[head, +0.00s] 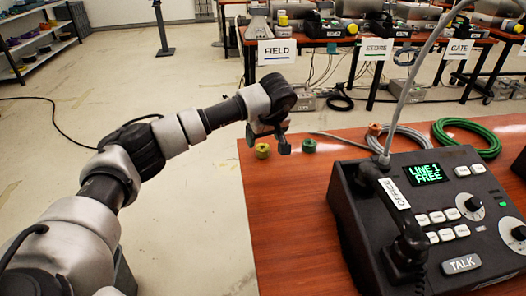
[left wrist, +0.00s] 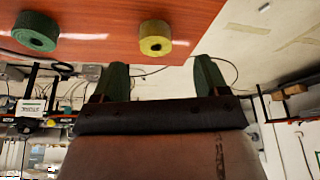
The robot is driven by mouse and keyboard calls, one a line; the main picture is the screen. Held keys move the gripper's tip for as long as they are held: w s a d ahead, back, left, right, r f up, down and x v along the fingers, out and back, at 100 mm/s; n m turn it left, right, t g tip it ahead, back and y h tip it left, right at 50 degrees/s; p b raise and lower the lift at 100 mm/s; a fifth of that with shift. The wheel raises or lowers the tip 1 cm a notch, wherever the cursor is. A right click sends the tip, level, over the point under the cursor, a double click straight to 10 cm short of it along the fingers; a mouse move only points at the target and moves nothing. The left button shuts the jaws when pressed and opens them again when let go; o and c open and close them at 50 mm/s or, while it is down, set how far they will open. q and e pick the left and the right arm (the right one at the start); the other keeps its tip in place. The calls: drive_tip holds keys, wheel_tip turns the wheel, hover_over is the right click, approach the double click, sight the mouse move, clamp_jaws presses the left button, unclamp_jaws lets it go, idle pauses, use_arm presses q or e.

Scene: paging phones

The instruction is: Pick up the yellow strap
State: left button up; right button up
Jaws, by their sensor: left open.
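The yellow strap (head: 262,151) is a small roll near the far left corner of the red-brown table (head: 290,215). My left gripper (head: 268,138) is open and empty, close to the yellow strap in the head view. Its two green-grey fingers show spread apart in the left wrist view (left wrist: 162,78), and the strap is not between them. My right gripper is not in view.
A green roll (head: 309,146) sits right of the yellow strap. A grey cable coil (head: 400,140) and a green coil (head: 466,138) lie farther right. A black paging phone (head: 350,200) with its handset fills the table's right side. Bare table lies left of it.

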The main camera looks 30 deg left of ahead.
sight(263, 146)
use_arm(q)
drive_tip(key=x, duration=0.5)
drive_tip(key=shift+w+f+b, duration=0.15)
drive_tip(key=shift+w+b, duration=0.1)
drive_tip(key=shift+b, duration=0.05)
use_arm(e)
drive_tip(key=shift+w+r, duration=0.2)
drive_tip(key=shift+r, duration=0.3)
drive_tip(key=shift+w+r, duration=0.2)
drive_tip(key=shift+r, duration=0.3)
use_arm(q)
drive_tip(key=shift+d, duration=0.1)
drive_tip(key=c, duration=1)
drive_tip(key=shift+r, duration=0.2)
